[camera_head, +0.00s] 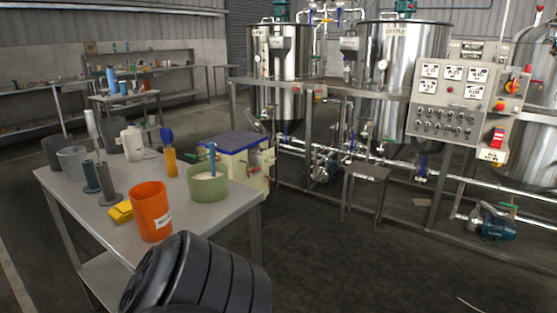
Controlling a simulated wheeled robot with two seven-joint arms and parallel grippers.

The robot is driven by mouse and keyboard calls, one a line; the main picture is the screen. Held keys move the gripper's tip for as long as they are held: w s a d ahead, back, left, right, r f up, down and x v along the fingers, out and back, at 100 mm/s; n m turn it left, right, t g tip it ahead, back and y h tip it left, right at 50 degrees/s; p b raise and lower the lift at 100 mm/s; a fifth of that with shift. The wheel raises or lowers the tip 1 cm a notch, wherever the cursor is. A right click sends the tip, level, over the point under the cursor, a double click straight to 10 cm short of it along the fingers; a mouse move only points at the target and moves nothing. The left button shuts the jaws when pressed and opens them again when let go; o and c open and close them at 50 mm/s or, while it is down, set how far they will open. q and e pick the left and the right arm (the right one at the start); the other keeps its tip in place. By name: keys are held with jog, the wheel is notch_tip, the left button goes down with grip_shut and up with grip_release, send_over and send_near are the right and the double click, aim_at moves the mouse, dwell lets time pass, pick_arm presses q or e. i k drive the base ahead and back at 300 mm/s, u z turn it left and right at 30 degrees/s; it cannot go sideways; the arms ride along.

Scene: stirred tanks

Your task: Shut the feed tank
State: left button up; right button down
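Two tall steel tanks stand on a frame at the back: a left tank (264,75) and a larger right tank (428,50). Part of a third steel tank (537,85) shows at the right edge, behind the control panel. Whether any lid or valve is open is not clear. Neither of my grippers shows. A black ribbed part at the bottom looks like my own arm.
A control panel (447,97) with gauges, knobs and a red switch stands at the right. A grey table (105,222) at the left holds an orange bucket (151,205), a green tub (207,188) and several containers. A small stool (366,173) stands before the tanks. The middle floor is clear.

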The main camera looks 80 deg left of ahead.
aim_at(265, 160)
jog(key=u, duration=1.55)
jog(key=i, duration=3.25)
jog(key=u, duration=1.8)
jog(key=i, duration=1.4)
jog(key=u, duration=0.65)
jog(key=i, duration=0.65)
jog(key=u, duration=0.35)
